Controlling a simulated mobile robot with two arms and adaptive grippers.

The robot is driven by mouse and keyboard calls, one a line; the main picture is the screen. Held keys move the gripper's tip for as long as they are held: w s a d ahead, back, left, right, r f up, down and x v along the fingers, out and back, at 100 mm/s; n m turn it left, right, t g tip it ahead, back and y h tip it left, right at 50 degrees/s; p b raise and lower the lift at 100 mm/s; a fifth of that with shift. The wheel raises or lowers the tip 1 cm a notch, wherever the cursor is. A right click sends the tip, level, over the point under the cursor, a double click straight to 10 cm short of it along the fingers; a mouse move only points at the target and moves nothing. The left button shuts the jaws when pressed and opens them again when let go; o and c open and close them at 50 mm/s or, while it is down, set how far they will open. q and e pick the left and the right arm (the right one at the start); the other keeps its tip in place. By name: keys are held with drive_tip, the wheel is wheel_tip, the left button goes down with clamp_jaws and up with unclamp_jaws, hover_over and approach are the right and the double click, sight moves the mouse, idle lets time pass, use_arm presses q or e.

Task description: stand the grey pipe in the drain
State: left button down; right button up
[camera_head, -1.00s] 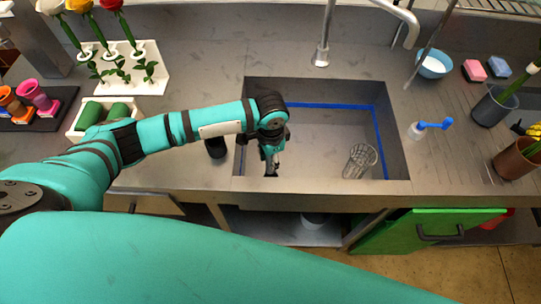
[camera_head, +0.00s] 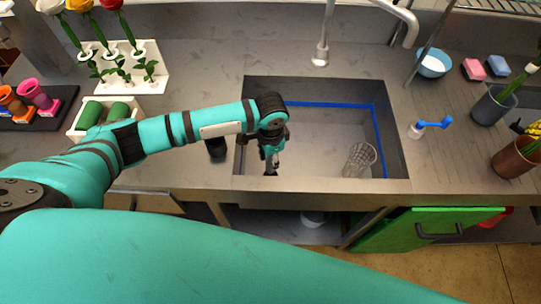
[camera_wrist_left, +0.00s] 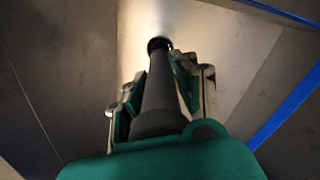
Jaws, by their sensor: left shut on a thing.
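My left gripper (camera_head: 270,165) is low inside the left part of the sink (camera_head: 325,180). It is shut on the grey pipe (camera_wrist_left: 160,100). In the left wrist view the pipe runs between the fingers (camera_wrist_left: 163,90), its far end pointing at the sink floor (camera_wrist_left: 215,40). That end shows a dark rim. The drain is not plainly visible, and I cannot tell whether the pipe's end is in it. In the head view the gripper mostly hides the pipe. My right gripper is not in view.
A wire basket (camera_head: 360,158) sits in the right part of the sink. A blue line (camera_head: 378,135) runs along the sink's inner walls. A tap (camera_head: 322,50) stands behind it. A dark cup (camera_head: 217,148) stands left of the sink. The basin's middle is clear.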

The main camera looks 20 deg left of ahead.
use_arm(q)
drive_tip(key=shift+f, duration=0.1)
idle(0.6)
drive_tip(key=shift+f, duration=0.8)
drive_tip(key=shift+f+b, duration=0.3)
drive_tip(key=shift+f, duration=0.55)
drive_tip(key=c, duration=1)
unclamp_jaws()
drive_tip(key=shift+o, duration=0.2)
